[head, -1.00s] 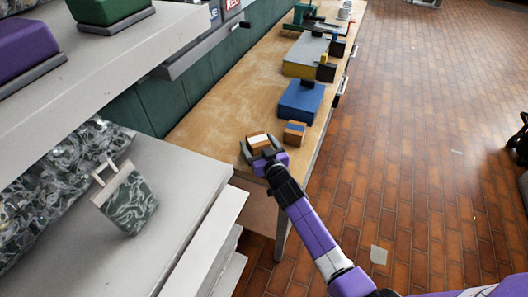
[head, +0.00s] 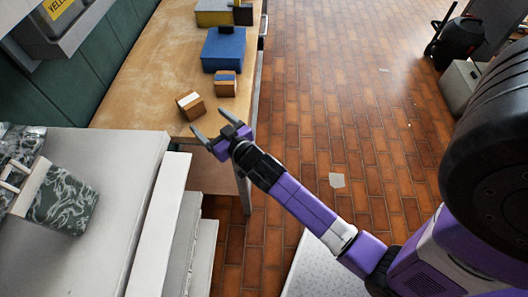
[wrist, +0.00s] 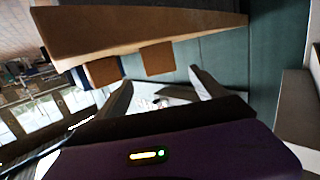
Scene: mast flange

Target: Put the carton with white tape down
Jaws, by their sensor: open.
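The carton with white tape (head: 190,106) is a small brown box with a white band on top. In the head view it rests on the wooden bench (head: 150,70), near its close end, turned at an angle. My gripper (head: 209,122) is open and empty, just off the near right side of this carton, with a gap between. A similar carton with blue tape (head: 225,84) stands behind and to the right. The wrist view shows two plain brown shapes beyond my fingers, one of them (wrist: 157,58) nearer the green wall; no tape is visible there.
A blue box (head: 223,50) and a yellow and grey box (head: 215,12) stand farther back along the bench. A grey shelf (head: 120,150) with a green marbled bag (head: 62,195) is at the left. Open brick floor (head: 310,90) lies to the right.

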